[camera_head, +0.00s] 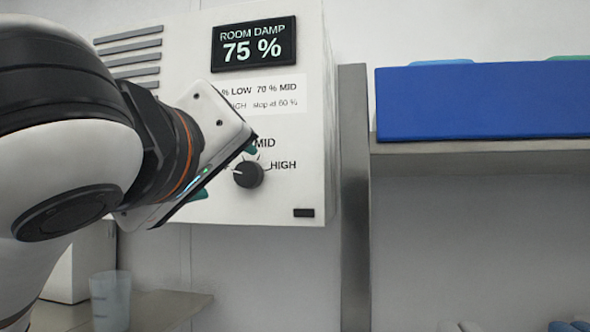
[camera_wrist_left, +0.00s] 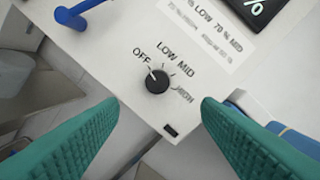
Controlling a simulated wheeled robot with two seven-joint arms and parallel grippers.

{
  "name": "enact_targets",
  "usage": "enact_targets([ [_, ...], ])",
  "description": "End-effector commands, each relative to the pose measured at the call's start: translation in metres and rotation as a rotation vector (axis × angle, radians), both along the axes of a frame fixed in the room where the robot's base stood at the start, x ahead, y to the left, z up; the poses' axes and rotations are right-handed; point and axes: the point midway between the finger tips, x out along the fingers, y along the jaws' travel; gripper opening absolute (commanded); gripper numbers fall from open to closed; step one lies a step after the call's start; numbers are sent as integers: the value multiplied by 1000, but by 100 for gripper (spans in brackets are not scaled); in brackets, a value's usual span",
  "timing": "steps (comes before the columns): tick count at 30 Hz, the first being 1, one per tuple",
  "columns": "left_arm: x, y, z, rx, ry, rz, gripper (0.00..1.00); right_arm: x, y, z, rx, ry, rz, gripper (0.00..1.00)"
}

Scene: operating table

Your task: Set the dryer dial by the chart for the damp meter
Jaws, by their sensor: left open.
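The white dryer (camera_head: 270,205) hangs on the wall. Its damp meter (camera_head: 253,44) reads "ROOM DAMP 75 %". The chart (camera_head: 275,95) below it is partly hidden by my left arm; "70 % MID" and "stop at 60 %" are readable. The black dial (camera_head: 248,174) shows also in the left wrist view (camera_wrist_left: 157,80), with OFF, LOW, MID and HIGH around it. Its white pointer mark points toward OFF. My left gripper (camera_head: 226,172) is open in front of the dial, its teal fingers (camera_wrist_left: 160,104) apart and empty. My right gripper is not in view.
A blue bin (camera_head: 480,100) stands on a shelf (camera_head: 480,152) to the right, beyond a grey post (camera_head: 354,200). A translucent cup (camera_head: 110,300) stands at lower left. A blue handle (camera_wrist_left: 78,14) sticks out from the dryer in the wrist view.

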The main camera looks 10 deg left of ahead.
Motion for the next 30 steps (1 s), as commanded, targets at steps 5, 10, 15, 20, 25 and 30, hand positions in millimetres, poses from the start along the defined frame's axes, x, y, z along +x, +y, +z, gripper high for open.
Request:
enact_targets([
  [5, 25, -1, 2, 1, 9, -5, 58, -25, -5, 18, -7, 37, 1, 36],
  [10, 47, 2, 1, -2, 14, -3, 58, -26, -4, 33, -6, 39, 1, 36],
  [15, 75, 5, 3, 2, 8, 3, 58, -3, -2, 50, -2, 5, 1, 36],
  [20, 95, 6, 2, 2, 6, 3, 58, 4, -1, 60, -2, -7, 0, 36],
  [25, 105, 6, 0, 2, 3, 0, 58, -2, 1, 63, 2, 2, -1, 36],
  [30, 107, 6, -1, 2, 2, -1, 58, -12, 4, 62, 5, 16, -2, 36],
])
